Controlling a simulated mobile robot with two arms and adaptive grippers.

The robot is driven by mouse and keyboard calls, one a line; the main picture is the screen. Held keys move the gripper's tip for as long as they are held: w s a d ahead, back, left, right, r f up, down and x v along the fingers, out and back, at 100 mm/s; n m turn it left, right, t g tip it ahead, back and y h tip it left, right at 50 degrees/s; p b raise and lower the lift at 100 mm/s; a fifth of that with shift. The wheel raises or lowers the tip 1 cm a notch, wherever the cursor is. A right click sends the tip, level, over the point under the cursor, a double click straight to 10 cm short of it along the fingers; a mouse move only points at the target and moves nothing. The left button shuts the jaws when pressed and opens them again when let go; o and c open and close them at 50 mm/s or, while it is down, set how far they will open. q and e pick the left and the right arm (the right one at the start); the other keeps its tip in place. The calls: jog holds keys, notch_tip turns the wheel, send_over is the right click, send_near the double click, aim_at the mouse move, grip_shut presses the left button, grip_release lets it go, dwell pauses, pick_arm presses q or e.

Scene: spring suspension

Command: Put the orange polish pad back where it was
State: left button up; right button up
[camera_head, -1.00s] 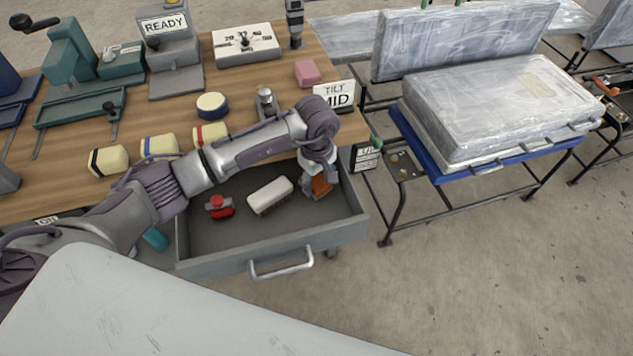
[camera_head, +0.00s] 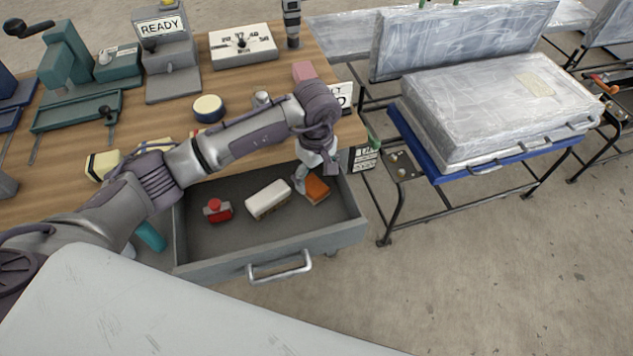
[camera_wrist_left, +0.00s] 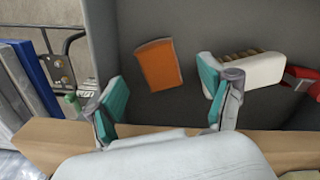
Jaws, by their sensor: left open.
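The orange polish pad (camera_head: 317,189) lies in the right part of the open grey drawer (camera_head: 240,239). My left gripper (camera_head: 315,178) is over the drawer, open, just above and beside the pad. In the left wrist view the pad (camera_wrist_left: 158,65) lies on the drawer floor, ahead of and between the open teal-padded fingers (camera_wrist_left: 163,105), with nothing held. The right-hand finger overlaps the edge of a white brush (camera_wrist_left: 248,70) in that view; I cannot tell whether they touch. My right gripper is not in view.
The white brush (camera_head: 268,198) and a red item with a knob (camera_head: 217,209) share the drawer. The wooden bench (camera_head: 240,85) holds a blue-and-cream round pad (camera_head: 208,108) and a pink block (camera_head: 304,72). A rack with a wrapped panel (camera_head: 500,110) stands at the right.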

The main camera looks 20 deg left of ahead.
aim_at(315, 190)
pick_arm(q)
notch_tip(315, 190, up, 7)
dwell(0.3)
jog(key=shift+s+a, duration=0.1)
dwell(0.4)
